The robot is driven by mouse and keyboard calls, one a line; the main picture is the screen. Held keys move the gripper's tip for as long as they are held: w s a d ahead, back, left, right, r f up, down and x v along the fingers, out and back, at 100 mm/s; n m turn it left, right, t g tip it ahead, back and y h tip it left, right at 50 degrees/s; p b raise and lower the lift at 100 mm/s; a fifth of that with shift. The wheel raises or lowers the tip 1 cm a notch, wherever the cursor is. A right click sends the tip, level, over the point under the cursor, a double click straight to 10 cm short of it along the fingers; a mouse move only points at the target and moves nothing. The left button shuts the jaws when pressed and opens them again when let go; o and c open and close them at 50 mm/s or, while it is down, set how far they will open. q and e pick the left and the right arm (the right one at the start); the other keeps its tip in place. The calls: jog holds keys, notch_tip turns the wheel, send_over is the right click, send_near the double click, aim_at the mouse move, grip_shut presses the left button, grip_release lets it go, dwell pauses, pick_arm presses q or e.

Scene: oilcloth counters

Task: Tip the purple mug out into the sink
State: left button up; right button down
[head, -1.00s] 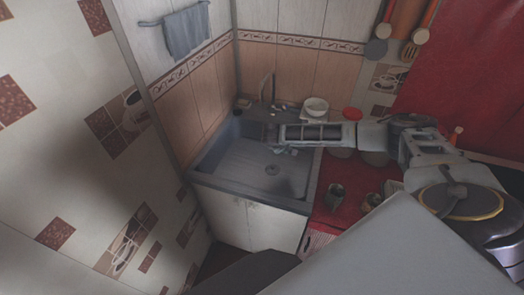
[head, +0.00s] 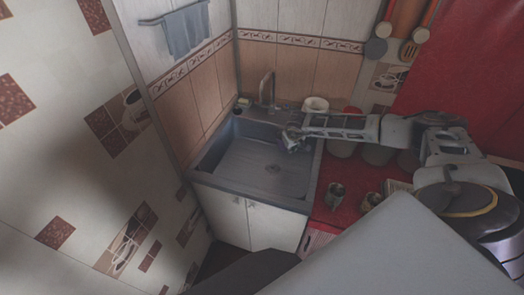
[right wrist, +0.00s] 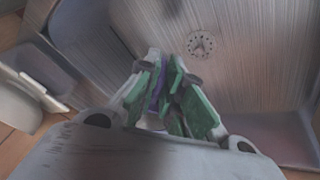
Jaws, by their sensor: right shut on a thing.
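The sink (head: 235,165) is a grey basin in the corner, and its drain (right wrist: 200,45) shows in the right wrist view. My right gripper (head: 291,140) is over the right part of the sink, pointing down into it. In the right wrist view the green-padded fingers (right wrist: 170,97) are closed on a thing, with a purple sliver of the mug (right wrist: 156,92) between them. The fingers hide most of the mug, so its tilt and contents cannot be told. I cannot make the mug out in the head view. My left gripper is not in view.
A faucet (head: 266,88) stands behind the basin. A white bowl (head: 315,104) is at the sink's back right. Tiled walls close the left and back. The basin's left part is clear.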

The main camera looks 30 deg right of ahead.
jog(key=shift+s+d+f+y, duration=0.1)
jog(key=shift+d+f+y, duration=0.15)
jog(key=shift+d+y, duration=0.45)
